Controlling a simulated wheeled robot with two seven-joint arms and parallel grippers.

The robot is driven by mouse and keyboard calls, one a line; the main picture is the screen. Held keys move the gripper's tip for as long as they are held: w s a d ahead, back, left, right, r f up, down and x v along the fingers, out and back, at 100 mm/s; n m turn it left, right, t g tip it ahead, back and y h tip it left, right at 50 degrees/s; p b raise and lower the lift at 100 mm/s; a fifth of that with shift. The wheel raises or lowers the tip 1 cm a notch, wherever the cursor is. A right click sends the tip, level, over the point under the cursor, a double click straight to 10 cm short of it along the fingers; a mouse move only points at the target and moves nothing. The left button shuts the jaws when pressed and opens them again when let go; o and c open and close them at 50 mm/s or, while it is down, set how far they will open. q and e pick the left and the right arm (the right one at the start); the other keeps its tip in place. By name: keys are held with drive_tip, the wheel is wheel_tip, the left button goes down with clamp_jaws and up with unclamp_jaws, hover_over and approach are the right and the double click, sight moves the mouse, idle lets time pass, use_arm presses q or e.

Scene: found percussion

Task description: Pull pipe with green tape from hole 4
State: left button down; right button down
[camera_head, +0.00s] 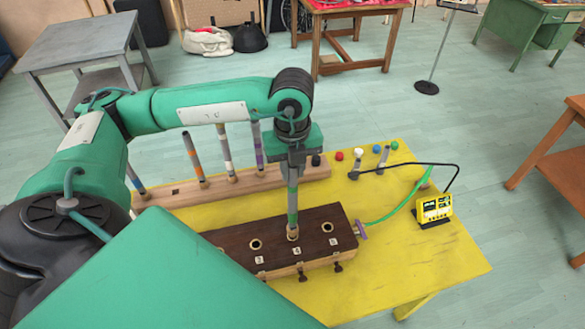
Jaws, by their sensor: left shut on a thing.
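My left gripper (291,165) points straight down and is shut on the upper part of a grey pipe (292,203) with a green tape band. The pipe stands upright, its lower end at hole 4 of the dark wooden block (228,236). I cannot tell how deep it sits in the hole. Hole 3 (255,244) and hole 5 (327,227) on either side are empty. My right gripper is not in view.
Behind the block, a light wooden rack (215,188) holds several upright taped pipes. The yellow table (420,270) also bears small coloured balls, a black bent rod and a yellow meter (433,208) with a green cable. The table's front right is clear.

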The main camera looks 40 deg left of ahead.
use_arm(q)
drive_tip(key=shift+r, duration=0.45)
drive_tip(key=shift+r+p, duration=0.6)
drive_tip(key=shift+r, duration=0.75)
